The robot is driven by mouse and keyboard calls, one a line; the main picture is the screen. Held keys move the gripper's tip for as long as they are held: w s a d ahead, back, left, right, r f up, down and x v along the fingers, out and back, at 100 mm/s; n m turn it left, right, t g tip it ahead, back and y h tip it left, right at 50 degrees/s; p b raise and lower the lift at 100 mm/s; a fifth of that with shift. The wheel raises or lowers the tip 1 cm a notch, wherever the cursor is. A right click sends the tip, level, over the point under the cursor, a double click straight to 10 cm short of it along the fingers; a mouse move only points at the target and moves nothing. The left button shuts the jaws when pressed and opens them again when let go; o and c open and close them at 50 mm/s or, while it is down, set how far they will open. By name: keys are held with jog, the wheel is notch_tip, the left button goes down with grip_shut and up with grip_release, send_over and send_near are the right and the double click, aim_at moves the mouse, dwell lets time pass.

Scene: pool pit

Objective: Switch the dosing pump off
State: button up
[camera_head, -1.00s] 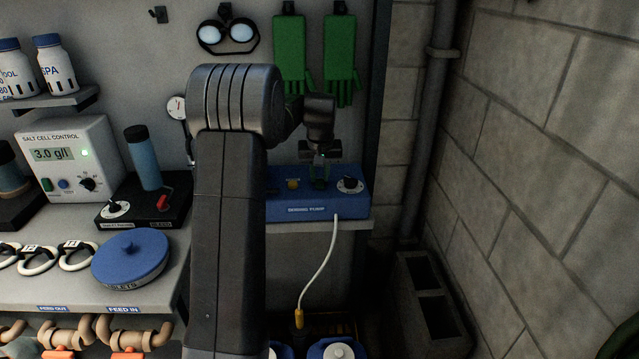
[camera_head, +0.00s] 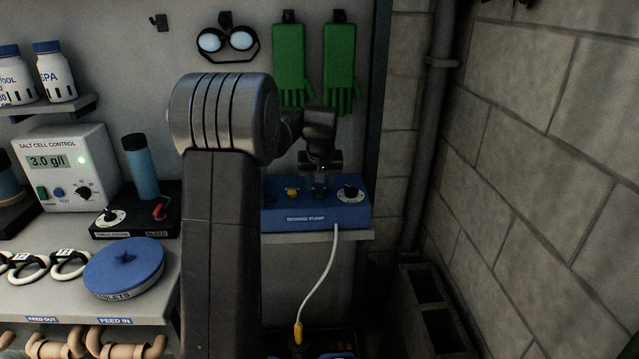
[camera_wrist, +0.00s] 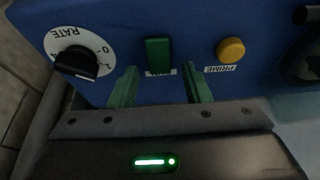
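The dosing pump (camera_head: 315,214) is a blue box on the shelf edge, with a white tube running down from its front. In the wrist view, its face (camera_wrist: 205,18) carries a green rocker switch (camera_wrist: 158,54), a black RATE knob (camera_wrist: 76,62) and a yellow PRIME button (camera_wrist: 231,50). My gripper (camera_wrist: 160,72) is open and empty, its two green fingers either side of and just short of the switch. In the head view, my gripper (camera_head: 320,188) hangs over the pump and hides the switch. The label below the switch is partly covered; I cannot tell which way the switch is tipped.
Left of my arm stand a black unit with a blue cylinder (camera_head: 140,168) and the salt cell control box (camera_head: 68,165). Green gloves (camera_head: 340,62) and goggles (camera_head: 228,42) hang behind. A block wall (camera_head: 540,150) and hollow blocks (camera_head: 435,310) bound the right.

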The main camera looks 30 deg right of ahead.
jog(key=v, duration=1.3)
jog(key=shift+s+r, duration=0.2)
jog(key=shift+r, duration=0.15)
jog(key=shift+f, duration=0.1)
jog(key=x, duration=1.3)
jog(key=shift+w+f, duration=0.15)
jog(key=shift+f, duration=0.1)
jog(key=shift+w+p, duration=0.1)
jog(key=shift+p, duration=0.25)
jog(key=shift+f+b, duration=0.15)
jog(key=shift+b, duration=0.3)
